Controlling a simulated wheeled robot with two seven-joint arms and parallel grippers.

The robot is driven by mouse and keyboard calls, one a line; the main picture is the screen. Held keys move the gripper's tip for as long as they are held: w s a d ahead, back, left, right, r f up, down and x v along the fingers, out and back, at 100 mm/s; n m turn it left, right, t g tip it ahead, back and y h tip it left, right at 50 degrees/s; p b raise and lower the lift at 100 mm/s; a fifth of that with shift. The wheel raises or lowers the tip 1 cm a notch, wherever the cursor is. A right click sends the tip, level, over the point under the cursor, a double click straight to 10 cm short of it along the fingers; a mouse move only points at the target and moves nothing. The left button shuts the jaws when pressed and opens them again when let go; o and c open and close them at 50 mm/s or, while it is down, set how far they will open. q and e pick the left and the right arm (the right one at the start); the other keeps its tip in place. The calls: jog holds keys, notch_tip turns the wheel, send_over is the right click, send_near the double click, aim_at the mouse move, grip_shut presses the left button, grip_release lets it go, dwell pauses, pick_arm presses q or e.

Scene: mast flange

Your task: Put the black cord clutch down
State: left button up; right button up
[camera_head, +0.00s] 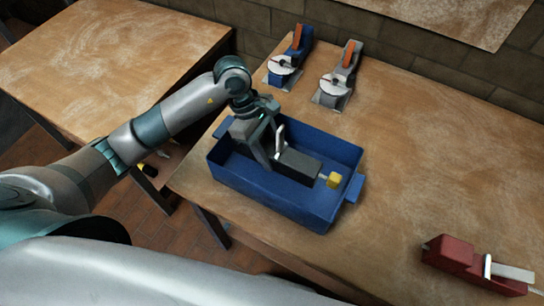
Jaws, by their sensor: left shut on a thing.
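The black cord clutch (299,164) has a dark block body, a raised white lever (279,139) and a yellow piece (333,181) at its right end. It is inside the outline of the blue tray (262,195), low between the walls. I cannot tell whether it touches the tray floor. My left gripper (268,160) reaches down into the tray from the upper left and is shut on the clutch's left end, hiding part of it. My right gripper is out of view.
A blue clutch (303,46) and a grey clutch (350,62), both with orange levers, stand at the table's back. A red clutch (457,251) with a white lever lies at the right. The wooden table (430,150) is clear between. A second table (110,55) stands at left.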

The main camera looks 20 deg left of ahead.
aim_at(272, 160)
pick_arm(q)
jog(key=shift+f, duration=0.35)
jog(key=shift+f+p, duration=0.5)
jog(key=shift+f, duration=1.05)
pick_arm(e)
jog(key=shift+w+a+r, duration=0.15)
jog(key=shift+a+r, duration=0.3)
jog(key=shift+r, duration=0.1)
pick_arm(q)
jog(key=shift+f, duration=0.15)
jog(key=o, duration=1.4)
jog(key=shift+c, duration=0.2)
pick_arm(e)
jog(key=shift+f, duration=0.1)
